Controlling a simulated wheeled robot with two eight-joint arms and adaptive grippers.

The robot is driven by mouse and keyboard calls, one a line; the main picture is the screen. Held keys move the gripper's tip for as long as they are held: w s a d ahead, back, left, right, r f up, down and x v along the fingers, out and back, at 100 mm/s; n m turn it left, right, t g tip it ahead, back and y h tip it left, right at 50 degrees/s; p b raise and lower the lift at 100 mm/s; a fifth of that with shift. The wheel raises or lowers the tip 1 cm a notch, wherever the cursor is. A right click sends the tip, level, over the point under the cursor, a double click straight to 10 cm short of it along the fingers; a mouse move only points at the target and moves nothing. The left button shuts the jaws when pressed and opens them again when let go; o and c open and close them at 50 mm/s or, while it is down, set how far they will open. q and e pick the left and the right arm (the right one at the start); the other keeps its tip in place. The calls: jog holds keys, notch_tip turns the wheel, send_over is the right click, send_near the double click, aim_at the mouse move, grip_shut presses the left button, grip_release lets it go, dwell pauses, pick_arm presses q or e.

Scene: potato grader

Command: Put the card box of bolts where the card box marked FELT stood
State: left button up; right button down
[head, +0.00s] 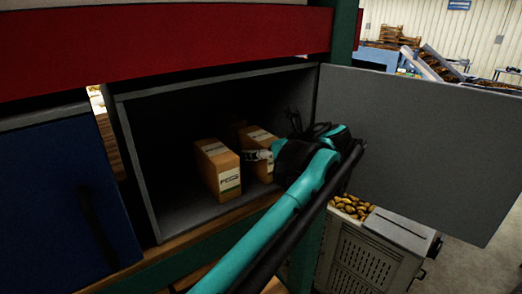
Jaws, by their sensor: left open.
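The print on both labels is too small to read, so I cannot tell which holds bolts or is marked FELT. My left gripper is open, with its fingers at the right box; whether they touch it is unclear. My right gripper is out of view.
The grey cabinet door (425,140) stands open to the right. A closed blue door (65,210) is on the left. A red beam (170,42) runs above. The cabinet floor left of the boxes is clear.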

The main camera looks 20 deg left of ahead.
pick_arm(q)
jog(key=b+v, duration=0.1)
jog(key=v, duration=1)
jog(key=shift+s+d, duration=0.25)
